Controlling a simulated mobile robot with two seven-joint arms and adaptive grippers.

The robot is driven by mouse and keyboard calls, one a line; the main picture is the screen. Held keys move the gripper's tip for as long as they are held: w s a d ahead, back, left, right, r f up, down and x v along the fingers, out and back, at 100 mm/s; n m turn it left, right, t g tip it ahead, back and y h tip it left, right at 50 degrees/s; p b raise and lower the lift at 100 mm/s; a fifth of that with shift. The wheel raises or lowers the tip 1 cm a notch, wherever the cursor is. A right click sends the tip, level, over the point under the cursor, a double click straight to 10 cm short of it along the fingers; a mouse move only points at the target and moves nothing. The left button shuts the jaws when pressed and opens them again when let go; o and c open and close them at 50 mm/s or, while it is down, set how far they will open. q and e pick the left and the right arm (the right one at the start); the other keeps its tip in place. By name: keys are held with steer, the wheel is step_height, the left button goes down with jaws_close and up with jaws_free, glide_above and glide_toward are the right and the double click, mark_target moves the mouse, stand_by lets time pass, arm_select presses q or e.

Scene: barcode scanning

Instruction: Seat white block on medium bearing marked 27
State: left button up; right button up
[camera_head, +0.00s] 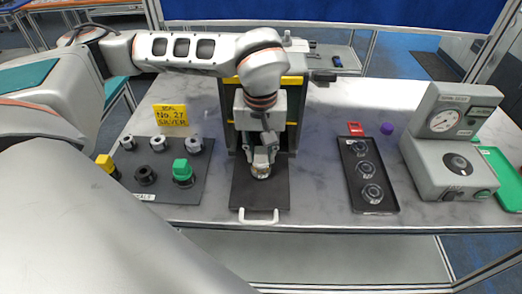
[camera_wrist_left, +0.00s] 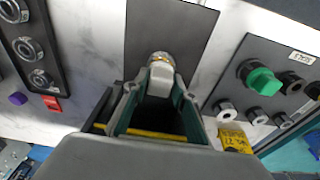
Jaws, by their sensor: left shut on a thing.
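My left gripper (camera_head: 262,162) is over a dark plate with a white handle, pointing down, its fingers shut on a small round silver piece (camera_head: 261,171). The piece also shows at the fingertips in the left wrist view (camera_wrist_left: 160,57), with a hint of gold. I cannot tell whether it touches the plate, or whether it is the white block or a bearing. Several pale and dark ring-like bearings (camera_head: 372,193) lie in a black tray at the right; I cannot read a 27 on them. A yellow sign (camera_head: 171,115) reads No. 27 silver. My right gripper is not in view.
Marble shows between the plate and tray.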

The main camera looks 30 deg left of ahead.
arm_select(q)
steer(key=shift+f+b, duration=0.55)
steer(key=shift+f, duration=0.2)
stand_by(0.7)
steer(key=o, duration=1.3)
steer(key=o, duration=0.3)
steer(key=shift+r, duration=0.1)
step_height(320, 180, up, 3)
steer(key=shift+p, duration=1.2)
step_height(320, 180, up, 2)
steer(key=shift+r+p, duration=0.1)
steer(key=shift+p, duration=0.25)
steer(key=shift+r, duration=1.1)
